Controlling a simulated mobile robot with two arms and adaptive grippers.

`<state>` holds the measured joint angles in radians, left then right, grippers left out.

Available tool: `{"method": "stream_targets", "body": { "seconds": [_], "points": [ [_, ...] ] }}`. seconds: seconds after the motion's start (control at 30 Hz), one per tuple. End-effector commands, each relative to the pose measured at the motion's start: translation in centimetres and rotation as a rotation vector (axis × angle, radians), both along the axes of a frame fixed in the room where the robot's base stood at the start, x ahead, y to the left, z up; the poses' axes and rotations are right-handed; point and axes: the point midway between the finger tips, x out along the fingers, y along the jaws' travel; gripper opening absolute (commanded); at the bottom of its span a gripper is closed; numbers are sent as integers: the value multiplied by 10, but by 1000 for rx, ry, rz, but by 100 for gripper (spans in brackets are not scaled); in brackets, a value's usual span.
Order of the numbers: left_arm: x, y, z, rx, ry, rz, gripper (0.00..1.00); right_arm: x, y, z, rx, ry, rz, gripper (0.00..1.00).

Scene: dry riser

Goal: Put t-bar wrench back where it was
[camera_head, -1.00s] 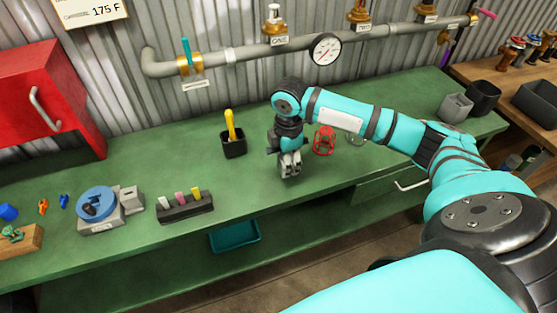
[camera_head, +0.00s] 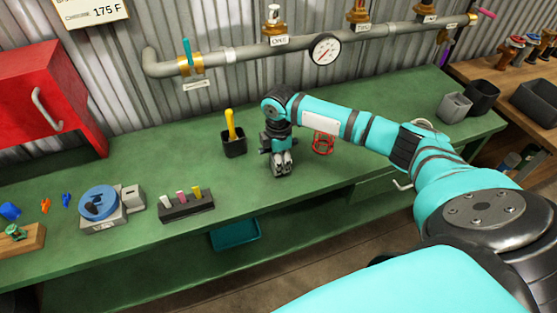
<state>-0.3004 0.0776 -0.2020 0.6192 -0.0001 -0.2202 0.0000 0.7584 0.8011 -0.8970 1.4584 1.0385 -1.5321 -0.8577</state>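A yellow-handled tool (camera_head: 230,123) stands upright in a small black cup (camera_head: 234,147) on the green bench. I cannot tell whether it is the t-bar wrench; no other tool is clearly one. My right gripper (camera_head: 283,170) points down over the bench, just right of the black cup and apart from it. Its fingers look close together with nothing visible in them, but their small size hides whether they are open or shut. My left gripper is out of view.
A pipe (camera_head: 260,50) with valves and a gauge (camera_head: 325,49) runs behind the bench (camera_head: 150,155). A red wheel-like object (camera_head: 323,144) lies under my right forearm. A black block with coloured pegs (camera_head: 187,206) stands at front left. Grey bins (camera_head: 454,107) stand at right.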

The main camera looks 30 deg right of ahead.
Motion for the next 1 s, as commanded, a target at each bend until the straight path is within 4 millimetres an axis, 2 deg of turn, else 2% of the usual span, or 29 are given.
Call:
{"method": "stream_targets", "body": {
  "seconds": [0.03, 0.17, 0.2, 0.43, 0.57, 1.0],
  "points": [
    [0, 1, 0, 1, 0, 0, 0, 0, 0, 0, 0, 0, 0, 40],
    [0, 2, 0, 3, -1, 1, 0, 0, 0, 0, 0, 1, 0, 57],
    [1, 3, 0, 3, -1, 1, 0, 0, 0, 0, 0, 1, 0, 59],
    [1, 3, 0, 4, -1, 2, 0, 0, 0, 0, 0, 1, 0, 59],
    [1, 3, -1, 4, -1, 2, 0, 0, 0, 9, 1, 0, -1, 59],
    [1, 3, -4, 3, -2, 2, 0, 0, 0, 96, 0, -3, 0, 59]
  ]
}}
